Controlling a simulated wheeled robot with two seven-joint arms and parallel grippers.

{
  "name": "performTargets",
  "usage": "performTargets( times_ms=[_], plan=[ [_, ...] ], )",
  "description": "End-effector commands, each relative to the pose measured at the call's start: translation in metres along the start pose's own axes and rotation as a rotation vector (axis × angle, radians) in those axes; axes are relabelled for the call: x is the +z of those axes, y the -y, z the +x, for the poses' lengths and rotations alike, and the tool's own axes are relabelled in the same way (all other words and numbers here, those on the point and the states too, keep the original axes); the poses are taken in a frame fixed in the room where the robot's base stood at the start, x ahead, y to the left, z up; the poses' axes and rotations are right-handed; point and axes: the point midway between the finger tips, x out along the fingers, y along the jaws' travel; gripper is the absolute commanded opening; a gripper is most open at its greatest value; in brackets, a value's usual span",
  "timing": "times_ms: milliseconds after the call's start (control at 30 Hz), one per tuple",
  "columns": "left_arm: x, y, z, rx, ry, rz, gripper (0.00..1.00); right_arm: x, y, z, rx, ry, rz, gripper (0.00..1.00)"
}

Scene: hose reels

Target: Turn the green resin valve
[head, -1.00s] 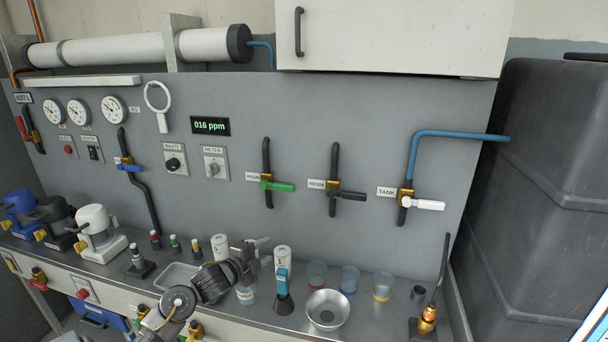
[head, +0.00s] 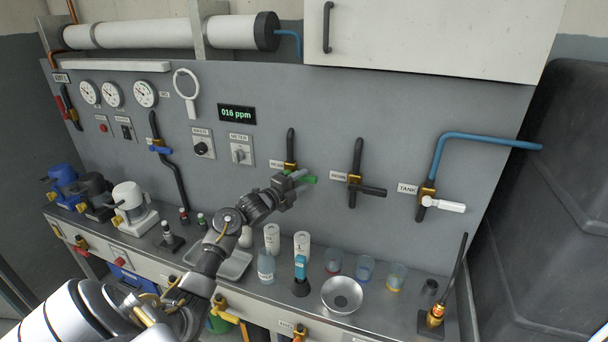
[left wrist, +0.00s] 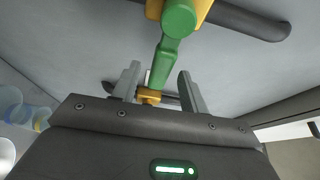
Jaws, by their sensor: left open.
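The green resin valve (head: 308,180) is on the grey wall panel, on a brass body with a black pipe. Its lever lies about level, pointing right. My left gripper (head: 291,178) is at the valve and hides part of it in the head view. In the left wrist view the green lever (left wrist: 165,60) runs down from its hub to between the two open fingers (left wrist: 158,85). The fingers stand apart on either side of it, with a gap to each. My right gripper is not in view.
A black-handled valve (head: 370,189) and the white-handled tank valve (head: 445,205) are to the right. Below, the bench carries bottles, several small cups, a metal bowl (head: 342,295) and a brass-and-black torch-like tool (head: 436,314).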

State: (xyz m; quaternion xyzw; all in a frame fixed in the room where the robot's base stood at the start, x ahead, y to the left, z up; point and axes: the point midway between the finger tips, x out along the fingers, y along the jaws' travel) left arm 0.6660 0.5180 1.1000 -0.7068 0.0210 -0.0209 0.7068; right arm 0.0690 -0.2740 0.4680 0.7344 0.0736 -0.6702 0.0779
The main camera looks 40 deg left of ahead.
Motion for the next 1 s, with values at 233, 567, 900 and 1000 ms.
performTargets(
  times_ms=[233, 567, 900, 1000],
  plan=[
    [0.001, 0.001, 0.025, 0.0, 0.002, -0.001, 0.44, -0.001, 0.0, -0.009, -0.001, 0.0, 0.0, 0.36],
    [0.002, -0.001, 0.027, 0.0, 0.003, 0.0, 0.44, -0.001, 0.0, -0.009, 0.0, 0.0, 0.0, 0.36],
    [0.002, -0.001, 0.027, 0.001, 0.003, 0.0, 0.02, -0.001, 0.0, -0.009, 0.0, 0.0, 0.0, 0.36],
    [0.002, -0.001, 0.027, 0.001, 0.003, 0.0, 0.0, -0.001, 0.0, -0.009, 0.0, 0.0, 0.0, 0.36]
  ],
)
